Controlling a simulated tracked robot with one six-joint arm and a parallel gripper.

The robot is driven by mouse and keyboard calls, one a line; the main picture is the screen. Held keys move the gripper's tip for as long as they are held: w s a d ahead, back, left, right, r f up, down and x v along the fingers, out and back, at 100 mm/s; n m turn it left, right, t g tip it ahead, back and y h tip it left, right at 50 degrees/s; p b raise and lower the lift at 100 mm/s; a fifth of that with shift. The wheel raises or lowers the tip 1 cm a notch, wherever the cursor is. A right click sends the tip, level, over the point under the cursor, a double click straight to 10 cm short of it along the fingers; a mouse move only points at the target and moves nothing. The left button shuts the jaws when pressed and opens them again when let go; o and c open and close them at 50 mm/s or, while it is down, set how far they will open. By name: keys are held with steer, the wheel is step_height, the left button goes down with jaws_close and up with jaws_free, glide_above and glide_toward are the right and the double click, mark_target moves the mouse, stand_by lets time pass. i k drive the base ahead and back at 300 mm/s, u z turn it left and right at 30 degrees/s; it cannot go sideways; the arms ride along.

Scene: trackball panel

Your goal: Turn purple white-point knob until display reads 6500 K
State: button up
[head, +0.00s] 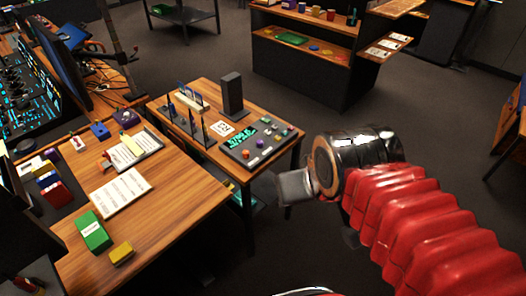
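A dark trackball panel (254,157) lies on the small wooden side table. It bears several small knobs; a purple one (260,144), likely the white-point knob, sits near its middle, beside an orange one (245,153). A display (240,135) with cyan characters is on the panel; its tilted reading is too small to be sure of. My gripper (287,190) is a grey end in front of my black wrist and red sleeved arm, to the right of and below the panel in the picture. It is apart from the knobs. Its fingers cannot be made out, nor anything held.
A black upright block (232,94) stands at the back of the side table, with upright tools in a rack (188,126) to its left. A larger wooden desk (178,213) with papers and a green box (94,231) lies left. Open floor lies right.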

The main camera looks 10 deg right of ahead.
mark_target(260, 143)
steer(key=z, duration=0.1)
steer(key=k, duration=0.1)
steer(key=u, duration=0.55)
steer(key=i, duration=0.95)
steer(key=u, duration=0.05)
